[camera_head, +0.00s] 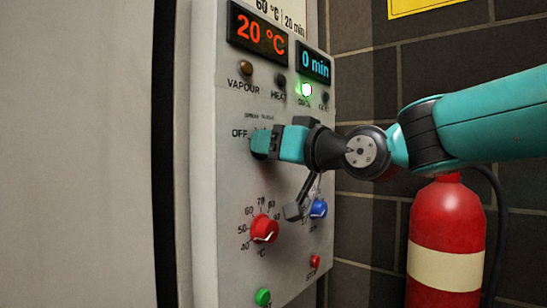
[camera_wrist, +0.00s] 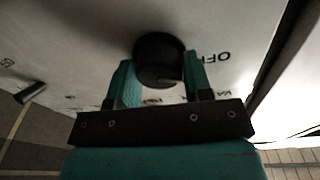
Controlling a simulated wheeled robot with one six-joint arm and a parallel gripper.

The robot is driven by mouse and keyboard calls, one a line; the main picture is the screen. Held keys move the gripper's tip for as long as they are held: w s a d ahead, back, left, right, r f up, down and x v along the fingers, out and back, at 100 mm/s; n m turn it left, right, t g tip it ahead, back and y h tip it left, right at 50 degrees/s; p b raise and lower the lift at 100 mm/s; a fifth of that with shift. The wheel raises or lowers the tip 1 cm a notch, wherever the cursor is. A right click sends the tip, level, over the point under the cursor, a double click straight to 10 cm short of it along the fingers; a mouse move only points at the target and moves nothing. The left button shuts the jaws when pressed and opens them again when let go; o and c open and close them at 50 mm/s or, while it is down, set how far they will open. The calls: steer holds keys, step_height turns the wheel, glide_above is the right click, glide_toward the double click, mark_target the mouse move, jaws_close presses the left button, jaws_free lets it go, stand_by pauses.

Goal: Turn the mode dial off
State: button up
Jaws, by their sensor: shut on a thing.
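The mode dial is a dark round knob (camera_wrist: 158,50) on the light control panel (camera_head: 215,225). In the wrist view it sits between the two teal fingers of my gripper (camera_wrist: 160,75), which is shut on it. The word OFF is printed on the panel beside the knob. In the head view my gripper (camera_head: 263,143) reaches in from the right to the panel, just right of the OFF label. It hides most of the dial and its other markings there, so I cannot tell which way the dial points.
Below are a red dial (camera_head: 264,229), a blue dial (camera_head: 318,208), a green button (camera_head: 263,297) and a red button (camera_head: 315,262). Above, displays read 20 °C (camera_head: 258,33) and 0 min (camera_head: 314,65); one green lamp (camera_head: 306,90) glows. A fire extinguisher (camera_head: 446,225) stands right.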

stand_by(0.3)
steer(key=o, duration=0.9)
steer(key=b+v, duration=0.4)
steer(key=v, duration=1.3)
steer(key=shift+s+d, duration=0.15)
steer(key=shift+d, duration=0.05)
